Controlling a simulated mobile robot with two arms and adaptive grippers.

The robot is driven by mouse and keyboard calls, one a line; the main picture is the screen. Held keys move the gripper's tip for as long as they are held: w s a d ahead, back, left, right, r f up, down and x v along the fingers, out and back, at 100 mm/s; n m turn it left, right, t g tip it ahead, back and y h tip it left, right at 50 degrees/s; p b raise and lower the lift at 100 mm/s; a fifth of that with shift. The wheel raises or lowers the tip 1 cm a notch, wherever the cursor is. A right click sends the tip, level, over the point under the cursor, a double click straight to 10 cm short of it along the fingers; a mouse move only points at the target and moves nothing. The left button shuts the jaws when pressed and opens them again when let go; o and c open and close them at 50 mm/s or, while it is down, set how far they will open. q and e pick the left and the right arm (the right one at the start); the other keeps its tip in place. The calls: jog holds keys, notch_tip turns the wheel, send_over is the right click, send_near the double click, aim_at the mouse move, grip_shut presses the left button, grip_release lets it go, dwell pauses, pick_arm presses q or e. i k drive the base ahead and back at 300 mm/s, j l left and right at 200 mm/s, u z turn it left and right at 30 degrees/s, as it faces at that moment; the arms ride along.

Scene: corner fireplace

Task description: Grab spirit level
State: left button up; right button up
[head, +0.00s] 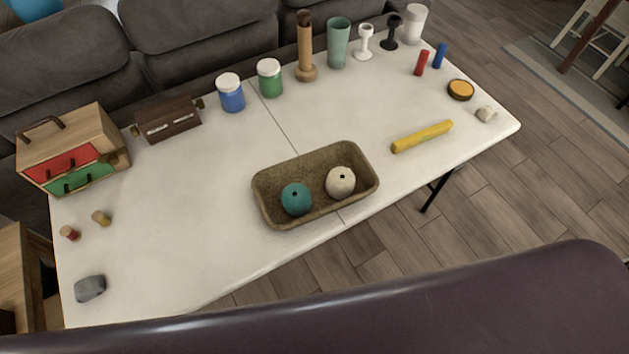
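A yellow bar (422,137), which looks like the spirit level, lies flat on the right part of the white table (212,170). It lies at a slant near the table's front edge, with its right end farther back. No markings or vials can be made out on it. Nothing covers it, and clear tabletop surrounds it. Neither of my grippers shows in the head view.
A woven basket (265,205) with a teal ball and a cream ball stands left of the bar. An orange-topped round tin (460,90) and a pale stone (486,114) lie to its right. Jars and cups line the back. A dark purple curved surface (400,305) crosses the foreground.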

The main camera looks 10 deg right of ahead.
aim_at(418, 138)
jog(key=z, duration=1.15)
